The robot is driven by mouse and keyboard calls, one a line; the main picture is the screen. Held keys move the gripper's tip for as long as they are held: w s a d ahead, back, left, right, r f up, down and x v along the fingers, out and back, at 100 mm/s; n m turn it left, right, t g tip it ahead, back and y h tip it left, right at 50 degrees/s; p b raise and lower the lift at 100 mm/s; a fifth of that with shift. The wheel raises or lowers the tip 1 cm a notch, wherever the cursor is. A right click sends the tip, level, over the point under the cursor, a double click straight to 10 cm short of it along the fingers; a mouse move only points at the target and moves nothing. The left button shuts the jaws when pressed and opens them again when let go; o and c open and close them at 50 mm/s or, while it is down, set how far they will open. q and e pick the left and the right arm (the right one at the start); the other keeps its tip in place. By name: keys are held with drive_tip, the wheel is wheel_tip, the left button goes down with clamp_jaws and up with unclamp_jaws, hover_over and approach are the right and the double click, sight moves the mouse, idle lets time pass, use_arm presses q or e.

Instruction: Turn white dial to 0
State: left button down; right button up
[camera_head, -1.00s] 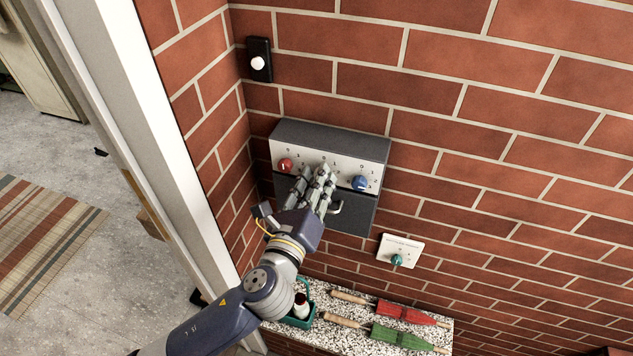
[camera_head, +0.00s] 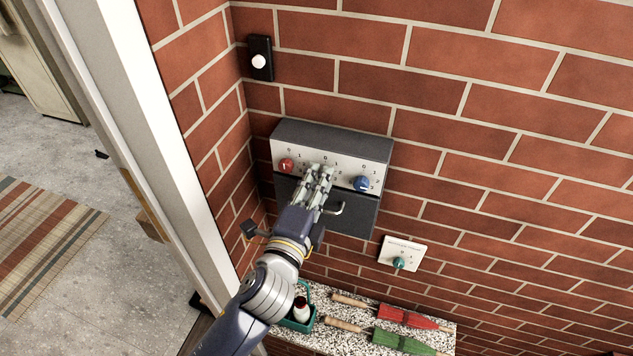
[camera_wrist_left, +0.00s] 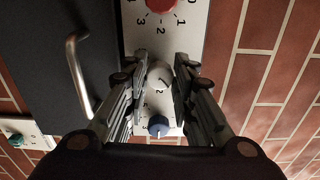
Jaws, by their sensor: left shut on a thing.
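The white dial (camera_wrist_left: 159,76) sits between the red and blue dials on the pale strip of a dark wall box (camera_head: 330,135). In the left wrist view it is between the two fingers of my left gripper (camera_wrist_left: 162,66), with a dark mark on its face. In the head view my left gripper (camera_head: 320,174) is shut on it at the strip, and its fingers hide the dial. The number that the dial points to cannot be read. My right gripper is not in view.
The red dial (camera_head: 286,165) and blue dial (camera_head: 362,183) flank the gripper closely. A metal handle (camera_head: 336,209) juts out below. A small plate with a teal knob (camera_head: 399,263) is at the right. A speckled shelf (camera_head: 447,329) below holds a caddy and two folded umbrellas.

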use_arm(q)
drive_tip(key=n, duration=0.4)
drive_tip(key=shift+r+n, duration=0.1)
drive_tip(key=shift+n, duration=0.3)
drive_tip(key=n, duration=0.4)
drive_tip(key=shift+d+r+n, duration=0.1)
drive_tip(key=shift+n, duration=0.2)
drive_tip(key=c, duration=1.3)
unclamp_jaws()
drive_tip(key=shift+c, duration=0.2)
drive_tip(key=shift+f, duration=0.2)
drive_tip(key=v, duration=1.2)
